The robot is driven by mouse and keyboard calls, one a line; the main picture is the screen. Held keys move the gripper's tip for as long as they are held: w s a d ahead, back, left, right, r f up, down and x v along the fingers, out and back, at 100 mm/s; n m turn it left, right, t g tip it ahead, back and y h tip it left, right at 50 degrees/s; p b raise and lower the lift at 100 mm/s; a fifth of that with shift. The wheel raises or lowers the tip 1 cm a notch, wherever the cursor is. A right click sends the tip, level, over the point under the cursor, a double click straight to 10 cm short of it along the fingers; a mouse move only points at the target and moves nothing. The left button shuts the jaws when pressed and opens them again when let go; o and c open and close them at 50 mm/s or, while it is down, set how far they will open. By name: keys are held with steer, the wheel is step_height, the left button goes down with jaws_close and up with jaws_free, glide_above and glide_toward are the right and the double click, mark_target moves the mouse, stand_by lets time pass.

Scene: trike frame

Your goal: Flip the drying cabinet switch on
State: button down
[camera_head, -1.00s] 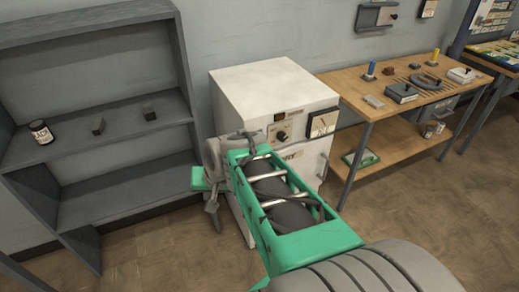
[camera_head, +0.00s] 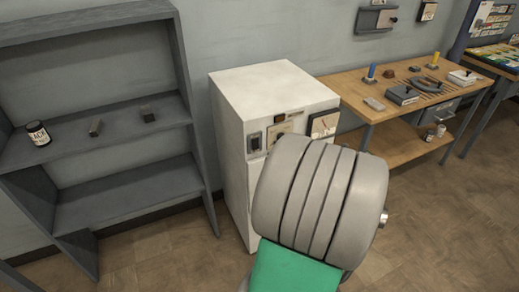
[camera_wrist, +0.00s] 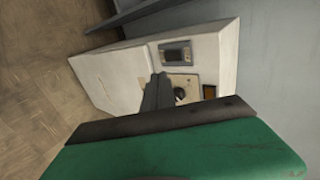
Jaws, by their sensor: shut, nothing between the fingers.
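The white drying cabinet (camera_head: 272,85) stands against the wall in the head view. Its dark rocker switch (camera_head: 255,142) sits in a grey plate at the upper left of the front. Whether the switch is on or off is too small to tell. In the wrist view, the cabinet (camera_wrist: 115,75) appears turned sideways, with the switch (camera_wrist: 177,53) in plain sight. My gripper (camera_wrist: 158,82) shows there as dark, closed fingers, empty and apart from the switch, overlapping the dial panel in the picture. In the head view my arm hides the gripper and the lower cabinet front.
A dial panel (camera_head: 279,143) and a gauge (camera_head: 323,124) are right of the switch. A grey shelf unit (camera_head: 127,197) stands to the left, and a wooden workbench (camera_head: 350,87) with tools to the right. Open floor (camera_head: 165,250) lies in front.

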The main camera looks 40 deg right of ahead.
glide_toward(256, 148)
step_height(256, 148, down, 3)
steer(key=w, duration=0.1)
steer(key=w+d, duration=0.1)
steer(key=w, duration=0.3)
steer(key=shift+d+f, duration=0.2)
steer(key=shift+f, duration=0.05)
